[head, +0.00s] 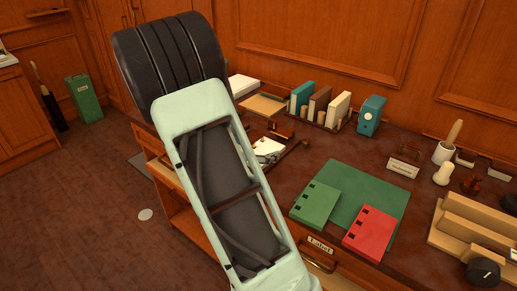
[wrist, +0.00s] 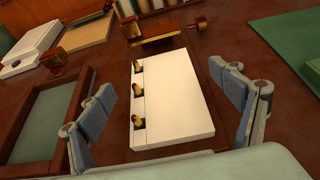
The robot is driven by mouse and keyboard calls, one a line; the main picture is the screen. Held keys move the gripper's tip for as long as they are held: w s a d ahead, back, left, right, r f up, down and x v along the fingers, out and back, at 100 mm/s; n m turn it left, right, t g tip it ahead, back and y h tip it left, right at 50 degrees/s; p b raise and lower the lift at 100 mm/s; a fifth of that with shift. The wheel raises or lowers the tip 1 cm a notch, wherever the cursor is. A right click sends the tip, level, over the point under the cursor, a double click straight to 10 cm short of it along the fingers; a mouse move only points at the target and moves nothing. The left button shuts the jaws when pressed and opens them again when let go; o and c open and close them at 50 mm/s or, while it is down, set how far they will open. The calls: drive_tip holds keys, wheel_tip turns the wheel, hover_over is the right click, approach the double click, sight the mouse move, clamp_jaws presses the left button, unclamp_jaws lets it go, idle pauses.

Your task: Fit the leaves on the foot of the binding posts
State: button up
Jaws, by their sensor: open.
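A white block (wrist: 178,100) lies on the dark desk in the middle of the wrist view, with several brass posts (wrist: 138,105) along its left edge. Part of it shows in the head view (head: 268,149) beside my arm. My gripper (wrist: 162,90) is open, its grey-blue fingers to either side of the block, with nothing seen between them held. In the head view my arm hides the gripper. A green leaf (head: 316,204) and a red leaf (head: 369,232), both with dark notches along the left edge, lie flat on a green mat (head: 352,188).
A brass-and-wood press-like piece (wrist: 165,37) stands just behind the block. A green-lined tray (wrist: 42,120) lies left of it. Books (head: 320,103), a teal box (head: 370,115) and wooden stepped blocks (head: 475,225) stand around the desk.

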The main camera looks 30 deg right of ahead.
drive_tip(key=shift+r+p, duration=1.45)
drive_tip(key=shift+r, duration=0.75)
drive_tip(key=shift+f, duration=0.1)
